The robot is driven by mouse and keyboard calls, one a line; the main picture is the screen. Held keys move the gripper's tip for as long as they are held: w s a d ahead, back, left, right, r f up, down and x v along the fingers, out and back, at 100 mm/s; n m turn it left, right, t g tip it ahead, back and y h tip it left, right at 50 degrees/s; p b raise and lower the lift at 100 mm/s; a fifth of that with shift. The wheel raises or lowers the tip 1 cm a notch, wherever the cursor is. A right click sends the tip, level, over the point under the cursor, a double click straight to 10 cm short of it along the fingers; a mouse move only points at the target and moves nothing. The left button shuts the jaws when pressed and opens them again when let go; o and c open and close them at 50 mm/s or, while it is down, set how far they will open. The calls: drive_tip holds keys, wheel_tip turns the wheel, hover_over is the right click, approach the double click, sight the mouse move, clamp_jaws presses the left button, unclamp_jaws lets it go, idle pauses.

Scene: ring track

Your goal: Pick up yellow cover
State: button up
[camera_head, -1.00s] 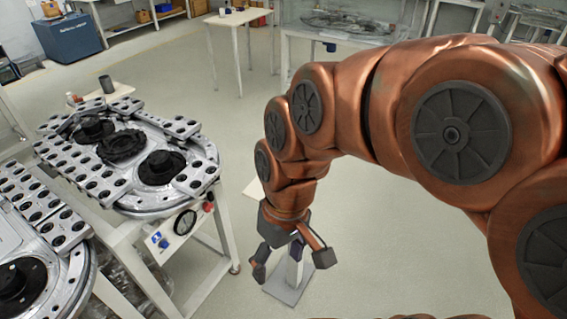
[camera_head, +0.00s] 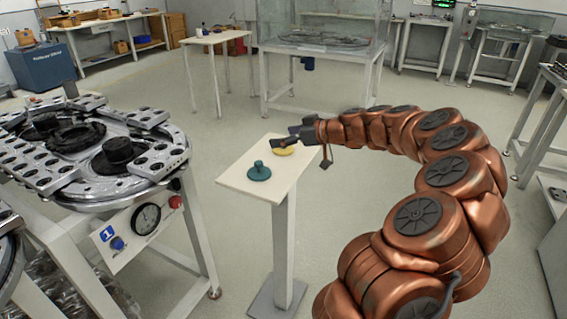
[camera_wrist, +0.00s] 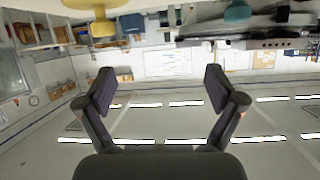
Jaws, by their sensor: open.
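The yellow cover (camera_head: 283,150) lies on a small pale pedestal table (camera_head: 236,184), partly hidden behind my gripper in the head view. A teal cover (camera_head: 259,172) with a knob stands on the same table, nearer the camera. My gripper (camera_head: 306,150) is at the table's right edge, beside the yellow cover, with its fingers apart and empty. In the wrist view the picture is upside down. My gripper's open fingers (camera_wrist: 160,85) have nothing between them. The yellow cover (camera_wrist: 101,26) is at the upper left and the teal cover (camera_wrist: 238,11) at the upper right.
A round metal track (camera_head: 140,178) with drilled black-holed plates sits on a stand at the left, with a gauge (camera_head: 146,219) below it. A white table (camera_head: 215,37) and a glass case (camera_head: 320,30) stand behind.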

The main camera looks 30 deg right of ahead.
drive_tip(key=shift+m+t+h, duration=0.4)
drive_tip(key=shift+t+h, duration=0.1)
drive_tip(key=shift+h, duration=0.2)
drive_tip(key=d+f, duration=0.1)
drive_tip(key=d, duration=0.1)
drive_tip(key=d+f, duration=0.1)
drive_tip(key=d, duration=0.1)
drive_tip(key=d+f, duration=0.2)
drive_tip(key=shift+d+b, duration=0.35)
drive_tip(key=shift+b, duration=0.05)
drive_tip(key=shift+a+p+x, duration=0.15)
drive_tip(key=shift+p+x, duration=0.1)
drive_tip(key=shift+x, duration=1.65)
drive_tip(key=shift+a+p+x, duration=0.15)
drive_tip(key=shift+p+x, duration=0.1)
drive_tip(key=shift+x, duration=1.6)
drive_tip(key=shift+s+f, duration=0.1)
drive_tip(key=c, duration=1.2)
